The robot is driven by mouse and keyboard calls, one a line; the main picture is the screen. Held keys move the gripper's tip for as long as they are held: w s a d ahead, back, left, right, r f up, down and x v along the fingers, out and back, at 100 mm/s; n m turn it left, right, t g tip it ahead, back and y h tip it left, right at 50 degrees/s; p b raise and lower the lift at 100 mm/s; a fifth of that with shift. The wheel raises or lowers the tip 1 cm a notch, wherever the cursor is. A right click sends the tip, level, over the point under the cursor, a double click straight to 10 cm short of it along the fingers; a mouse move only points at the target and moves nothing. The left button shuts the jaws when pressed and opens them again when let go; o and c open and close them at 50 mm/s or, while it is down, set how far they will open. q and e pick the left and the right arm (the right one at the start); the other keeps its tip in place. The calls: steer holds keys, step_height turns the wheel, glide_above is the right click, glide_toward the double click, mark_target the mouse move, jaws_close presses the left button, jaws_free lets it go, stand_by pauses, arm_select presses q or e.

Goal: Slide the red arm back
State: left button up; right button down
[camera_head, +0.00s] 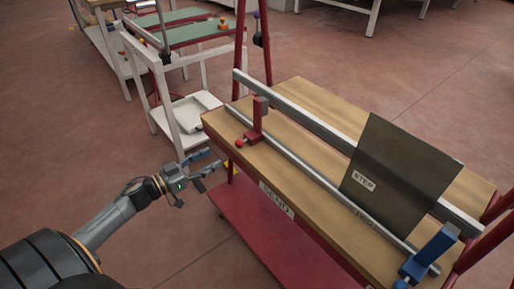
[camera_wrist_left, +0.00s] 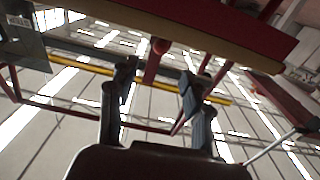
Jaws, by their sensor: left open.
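The red arm (camera_head: 256,121) is an upright red stop on the front rail, near the far left end of the wooden-topped bench. A red ball knob (camera_head: 240,143) sticks out from its foot over the bench edge. My left gripper (camera_head: 214,160) is open and empty, to the left of the bench edge and below the knob, apart from it. My right gripper is not in view.
A dark sheet marked STEP (camera_head: 398,172) lies tilted on the bench (camera_head: 310,98). A blue arm (camera_head: 432,254) stands at the rail's near end. A red lower shelf (camera_head: 256,229) runs beneath. A white cart (camera_head: 176,140) stands beyond my gripper. Floor at the left is clear.

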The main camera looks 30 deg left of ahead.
mark_target(236, 145)
arm_select(q)
steer(key=b+x, duration=0.2)
steer(key=x, duration=0.8)
steer(key=shift+w, duration=0.25)
steer(key=shift+x, duration=1)
steer(key=shift+w+d, duration=0.15)
steer(key=shift+w, duration=0.25)
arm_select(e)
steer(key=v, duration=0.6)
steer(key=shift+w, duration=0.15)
arm_select(q)
jaws_close()
